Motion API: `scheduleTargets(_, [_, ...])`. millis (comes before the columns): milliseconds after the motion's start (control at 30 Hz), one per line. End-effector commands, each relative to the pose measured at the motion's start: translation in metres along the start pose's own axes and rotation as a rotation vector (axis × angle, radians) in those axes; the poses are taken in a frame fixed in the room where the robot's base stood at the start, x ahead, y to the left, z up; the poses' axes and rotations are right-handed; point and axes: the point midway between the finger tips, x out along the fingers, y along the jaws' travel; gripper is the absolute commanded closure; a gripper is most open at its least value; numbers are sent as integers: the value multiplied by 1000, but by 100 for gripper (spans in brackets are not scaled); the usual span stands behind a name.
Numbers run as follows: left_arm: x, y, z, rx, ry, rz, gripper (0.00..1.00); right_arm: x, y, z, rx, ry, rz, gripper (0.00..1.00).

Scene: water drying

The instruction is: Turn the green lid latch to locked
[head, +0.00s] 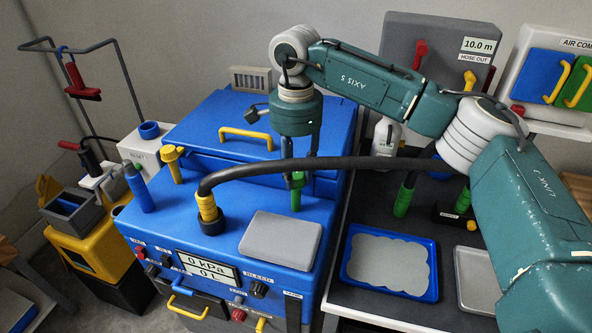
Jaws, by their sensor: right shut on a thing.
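The green lid latch (296,193) stands upright at the front edge of the blue lid (220,112), on the right side of the blue machine. My right gripper (298,174) comes down from above and is shut on the latch's top. The fingertips are partly hidden behind the black hose, so the exact grip is hard to see. I cannot read whether the latch points to locked. The lid looks closed and has a yellow handle (246,137). My left gripper is not in view.
A thick black hose (330,163) arches from a yellow fitting (208,208) across the machine, close to my right gripper. A grey pad (281,240) lies in front of the latch. A blue tray (347,284) and a display panel (208,267) are nearby.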

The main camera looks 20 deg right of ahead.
Motion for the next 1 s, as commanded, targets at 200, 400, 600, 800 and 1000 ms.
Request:
scheduleTargets(200, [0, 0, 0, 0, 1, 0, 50, 0, 0, 0, -16, 0, -1, 95])
scheduleTargets(400, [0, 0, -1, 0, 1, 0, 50, 0, 0, 0, -16, 0, -1, 95])
scheduleTargets(600, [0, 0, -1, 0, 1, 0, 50, 0, 0, 0, -15, 0, -1, 50])
scheduleTargets(800, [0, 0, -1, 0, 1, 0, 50, 0, 0, 0, -14, 0, 0, 50])
scheduleTargets(1000, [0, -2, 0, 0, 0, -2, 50, -10, -1, 0, -14, 0, -3, 50])
